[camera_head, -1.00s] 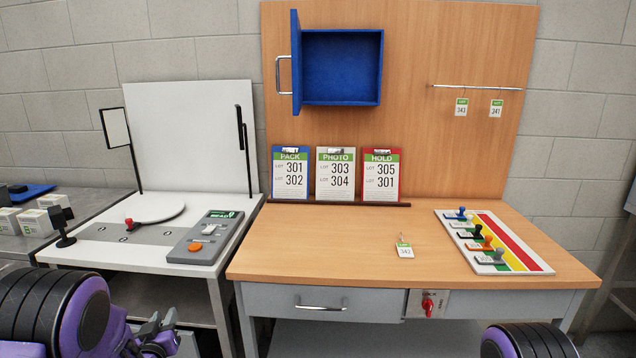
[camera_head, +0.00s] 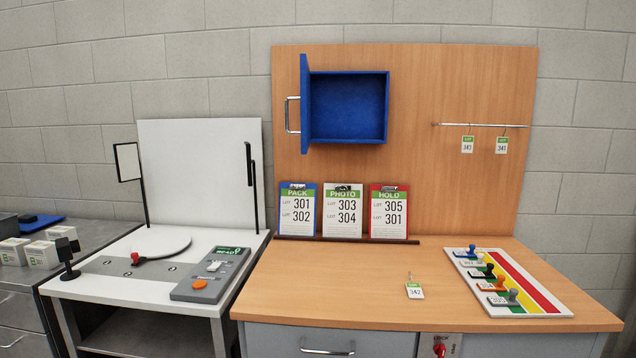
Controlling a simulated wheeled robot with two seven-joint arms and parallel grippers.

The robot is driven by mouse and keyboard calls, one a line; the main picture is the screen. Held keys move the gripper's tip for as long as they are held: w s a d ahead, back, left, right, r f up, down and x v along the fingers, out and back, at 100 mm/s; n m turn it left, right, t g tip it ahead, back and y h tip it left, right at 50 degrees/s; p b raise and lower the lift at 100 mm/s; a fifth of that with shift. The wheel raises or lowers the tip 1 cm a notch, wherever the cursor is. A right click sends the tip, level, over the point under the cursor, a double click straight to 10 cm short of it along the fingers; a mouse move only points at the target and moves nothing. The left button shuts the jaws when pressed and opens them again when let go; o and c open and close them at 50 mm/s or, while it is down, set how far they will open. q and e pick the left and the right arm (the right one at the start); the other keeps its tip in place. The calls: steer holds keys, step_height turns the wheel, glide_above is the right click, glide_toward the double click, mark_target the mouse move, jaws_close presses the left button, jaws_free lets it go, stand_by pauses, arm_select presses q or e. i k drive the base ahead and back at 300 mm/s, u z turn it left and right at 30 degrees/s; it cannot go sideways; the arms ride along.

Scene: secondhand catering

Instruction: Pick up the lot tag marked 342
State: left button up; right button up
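The lot tag marked 342 (camera_head: 414,291) lies flat on the wooden table top (camera_head: 340,285), right of the middle and near the front. It is a small white tag with a green band and a hook or loop at its top. Two similar tags hang from a rail on the back board: a left one (camera_head: 467,144), whose number is hard to read, and one marked 341 (camera_head: 502,145). Neither of my grippers shows in the head view now.
An open blue cabinet (camera_head: 346,106) is on the back board. Three clipboards (camera_head: 343,210) stand on a ledge below it. A striped board (camera_head: 515,282) with several stamps lies right of the tag. A white photo bench (camera_head: 150,285) stands left. The table around the tag is clear.

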mark_target(415, 290)
steer(key=u, duration=2.25)
steer(key=i, duration=1.45)
steer(key=z, duration=2.9)
